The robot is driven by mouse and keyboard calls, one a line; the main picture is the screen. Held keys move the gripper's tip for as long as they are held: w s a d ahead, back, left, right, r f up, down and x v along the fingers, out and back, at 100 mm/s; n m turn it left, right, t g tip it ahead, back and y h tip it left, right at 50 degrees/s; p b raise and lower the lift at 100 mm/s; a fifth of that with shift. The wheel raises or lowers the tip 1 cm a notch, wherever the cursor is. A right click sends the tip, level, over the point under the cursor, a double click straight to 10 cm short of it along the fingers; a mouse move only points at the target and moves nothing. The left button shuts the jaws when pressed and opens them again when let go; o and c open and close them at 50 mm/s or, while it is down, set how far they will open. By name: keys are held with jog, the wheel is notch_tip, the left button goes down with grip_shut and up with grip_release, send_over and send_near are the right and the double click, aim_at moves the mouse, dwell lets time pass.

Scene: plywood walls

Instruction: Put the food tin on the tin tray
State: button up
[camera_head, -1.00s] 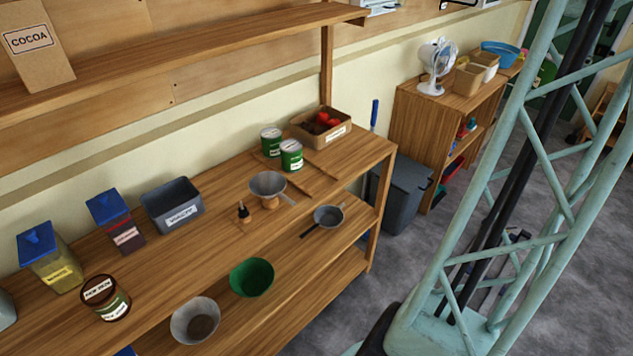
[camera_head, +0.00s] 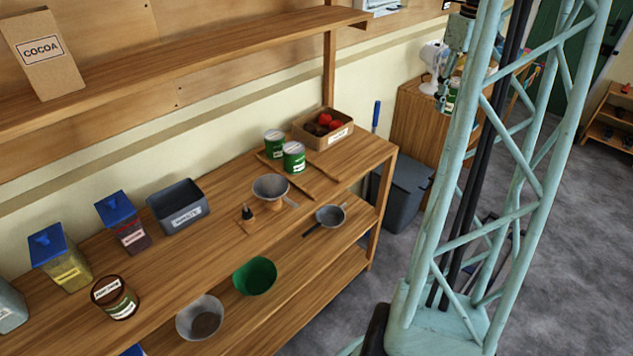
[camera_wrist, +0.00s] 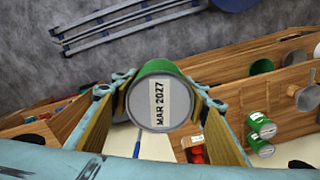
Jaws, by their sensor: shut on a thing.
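A green food tin (camera_wrist: 161,98) with a grey end and a "MAR 2027" label is held between the fingers of my gripper (camera_wrist: 160,117) in the wrist view. In the head view the held tin (camera_head: 450,97) is partly hidden behind my mast, raised in front of the far cabinet. The tin tray (camera_head: 319,184), a low wooden tray, lies on the long bench at the right end. Two green tins stand at its back left, one (camera_head: 274,143) behind the other (camera_head: 293,157). The front right of the tray is bare. My gripper is well to the right of the tray.
A box of red items (camera_head: 322,129) stands behind the tray. A grey bin (camera_head: 404,192) stands beyond the bench end. A fan (camera_head: 431,62) stands on the far cabinet (camera_head: 412,118).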

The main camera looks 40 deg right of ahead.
jog(key=w+a+f+n+p, duration=0.1)
jog(key=w+a+f+n, duration=0.35)
jog(key=w+a, duration=0.35)
jog(key=n+p, duration=0.5)
jog(key=n, duration=1.2)
send_over(316, 183)
notch_tip(316, 183, down, 11)
jog(key=shift+r, duration=0.15)
jog(key=shift+f, duration=3.1)
jog(key=shift+f, duration=0.1)
jog(key=shift+f, duration=1.8)
jog(key=shift+f, duration=0.1)
